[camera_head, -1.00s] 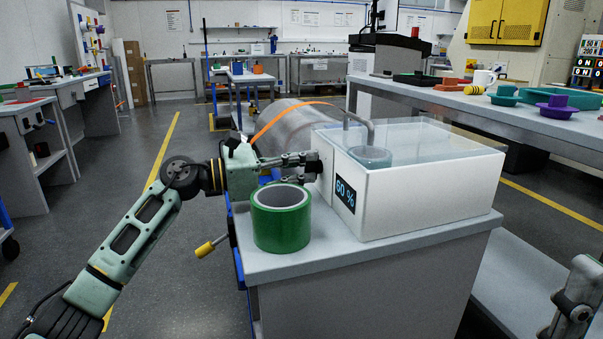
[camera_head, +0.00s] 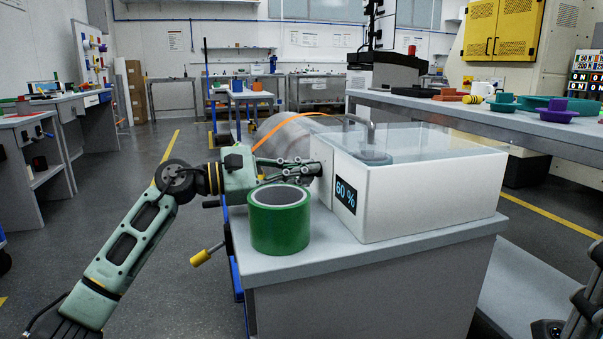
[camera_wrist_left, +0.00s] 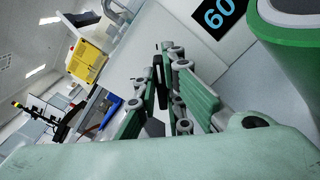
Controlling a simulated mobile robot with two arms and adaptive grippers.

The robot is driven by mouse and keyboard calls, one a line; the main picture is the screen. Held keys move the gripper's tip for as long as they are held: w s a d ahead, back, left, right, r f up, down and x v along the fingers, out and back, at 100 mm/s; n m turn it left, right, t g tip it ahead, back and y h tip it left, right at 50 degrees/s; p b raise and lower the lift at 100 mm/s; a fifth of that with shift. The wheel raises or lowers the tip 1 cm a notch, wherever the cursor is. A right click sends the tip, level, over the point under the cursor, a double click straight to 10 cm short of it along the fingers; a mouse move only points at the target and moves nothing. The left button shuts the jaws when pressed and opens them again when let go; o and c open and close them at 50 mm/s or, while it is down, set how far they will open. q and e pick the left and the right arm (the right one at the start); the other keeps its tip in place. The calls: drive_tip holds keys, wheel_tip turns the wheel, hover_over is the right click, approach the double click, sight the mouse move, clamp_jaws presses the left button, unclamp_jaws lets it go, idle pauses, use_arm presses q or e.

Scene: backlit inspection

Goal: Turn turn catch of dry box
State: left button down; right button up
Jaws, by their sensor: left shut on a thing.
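The dry box (camera_head: 430,200) is a white box with a clear top and a "60 %" display (camera_head: 345,191), standing on a grey bench. My left gripper (camera_head: 314,171) reaches its left side wall. In the left wrist view its fingers (camera_wrist_left: 166,62) are closed together against the white wall (camera_wrist_left: 195,58), shut on the small dark turn catch. The fingers hide most of the catch, so its exact angle cannot be told. My right gripper (camera_head: 560,326) is partly in view at the lower right corner, and its jaws are unclear.
A green tape roll (camera_head: 279,228) stands on the bench just in front of my left gripper; it also shows in the left wrist view (camera_wrist_left: 290,55). An orange cable (camera_head: 275,128) runs behind the gripper. A yellow-handled lever (camera_head: 202,257) sticks out left of the bench (camera_head: 262,268).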

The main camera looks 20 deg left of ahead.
idle(0.4)
use_arm(q)
drive_tip(key=c, duration=1.9)
unclamp_jaws()
drive_tip(key=shift+o, duration=0.2)
drive_tip(key=shift+s+a, duration=0.1)
drive_tip(key=shift+a, duration=0.1)
drive_tip(key=v, duration=1.1)
drive_tip(key=shift+s+a, duration=0.25)
